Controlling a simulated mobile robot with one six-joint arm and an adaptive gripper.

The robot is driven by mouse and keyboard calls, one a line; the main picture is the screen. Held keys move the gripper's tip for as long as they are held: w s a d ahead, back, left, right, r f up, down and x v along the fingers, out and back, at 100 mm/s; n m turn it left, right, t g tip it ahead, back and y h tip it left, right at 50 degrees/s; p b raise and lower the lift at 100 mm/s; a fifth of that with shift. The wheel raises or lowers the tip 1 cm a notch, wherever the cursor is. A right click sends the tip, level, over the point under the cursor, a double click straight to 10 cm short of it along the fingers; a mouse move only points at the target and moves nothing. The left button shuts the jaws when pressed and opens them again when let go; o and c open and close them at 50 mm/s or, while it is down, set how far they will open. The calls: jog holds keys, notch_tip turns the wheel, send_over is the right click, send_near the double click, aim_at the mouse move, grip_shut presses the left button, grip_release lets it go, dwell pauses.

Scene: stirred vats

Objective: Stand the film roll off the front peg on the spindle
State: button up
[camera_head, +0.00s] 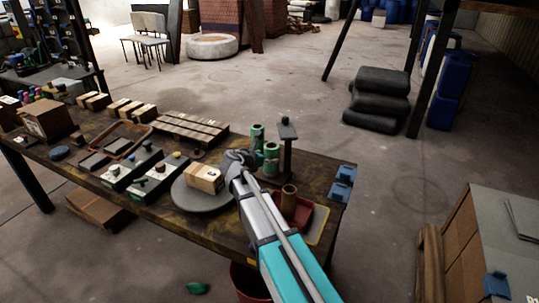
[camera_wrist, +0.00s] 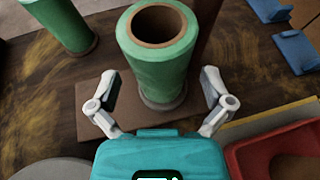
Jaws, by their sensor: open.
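A green film roll (camera_head: 271,158) with a brown core stands upright by a dark post (camera_head: 288,150) near the table's right end. In the wrist view this roll (camera_wrist: 155,60) rises between my open fingers, over a brown base plate (camera_wrist: 92,98) and a grey disc at its foot. No peg end shows inside its core. A second green roll (camera_head: 257,137) stands behind it; it also shows at upper left in the wrist view (camera_wrist: 62,22). My gripper (camera_wrist: 160,103) is open, a finger on each side of the near roll, with gaps visible. I cannot tell which part is the spindle.
A grey round plate (camera_head: 190,203) carries a cardboard box (camera_head: 205,178) left of my arm. A red tray (camera_head: 306,213) and a brown tube (camera_head: 289,195) are to the right. Blue brackets (camera_head: 342,183) sit at the table's right edge.

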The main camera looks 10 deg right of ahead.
jog(key=p+v, duration=0.3)
jog(key=v, duration=0.6)
jog(key=shift+s, duration=0.15)
dwell(1.2)
